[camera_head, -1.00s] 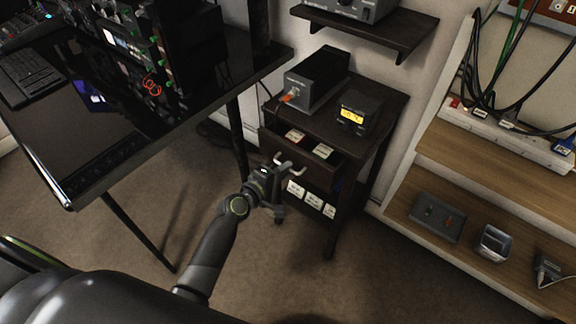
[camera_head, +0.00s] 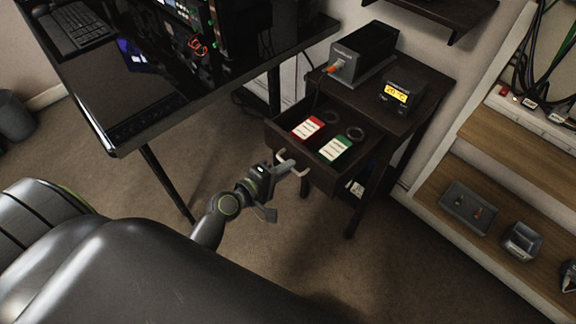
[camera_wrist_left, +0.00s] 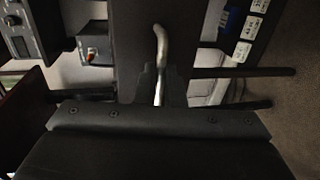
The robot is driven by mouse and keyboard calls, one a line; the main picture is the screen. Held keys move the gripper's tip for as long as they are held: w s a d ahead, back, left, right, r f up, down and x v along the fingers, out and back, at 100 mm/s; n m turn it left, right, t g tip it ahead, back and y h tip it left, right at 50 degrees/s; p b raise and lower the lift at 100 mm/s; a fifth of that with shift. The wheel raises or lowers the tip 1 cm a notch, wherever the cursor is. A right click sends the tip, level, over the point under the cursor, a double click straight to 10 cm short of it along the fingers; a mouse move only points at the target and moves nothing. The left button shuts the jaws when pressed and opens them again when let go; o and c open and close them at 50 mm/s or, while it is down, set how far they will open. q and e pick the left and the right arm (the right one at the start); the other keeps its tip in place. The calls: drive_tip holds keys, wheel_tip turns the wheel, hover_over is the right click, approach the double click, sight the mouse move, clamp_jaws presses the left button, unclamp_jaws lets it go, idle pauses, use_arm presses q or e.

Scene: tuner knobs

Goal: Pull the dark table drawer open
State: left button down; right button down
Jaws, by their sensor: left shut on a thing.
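The dark drawer (camera_head: 273,133) of the small dark side table (camera_head: 428,82) stands pulled out. Inside it lie a red-and-white box (camera_head: 308,127), a green-and-white box (camera_head: 335,148) and two dark rings. My left gripper (camera_head: 282,167) is shut on the silver drawer handle (camera_head: 293,163) at the drawer's front. In the left wrist view the handle (camera_wrist_left: 160,50) runs down between the fingers, whose tips partly hide it. My right gripper is not in view.
A dark box device (camera_head: 362,52) and a small meter with a lit yellow display (camera_head: 397,93) stand on the side table. A black desk (camera_head: 165,85) is at left, wooden shelves (camera_head: 500,150) at right. Carpet (camera_head: 330,250) in front is clear.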

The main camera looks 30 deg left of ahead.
use_arm(q)
drive_tip(key=c, duration=1.6)
unclamp_jaws()
drive_tip(key=shift+o, duration=0.3)
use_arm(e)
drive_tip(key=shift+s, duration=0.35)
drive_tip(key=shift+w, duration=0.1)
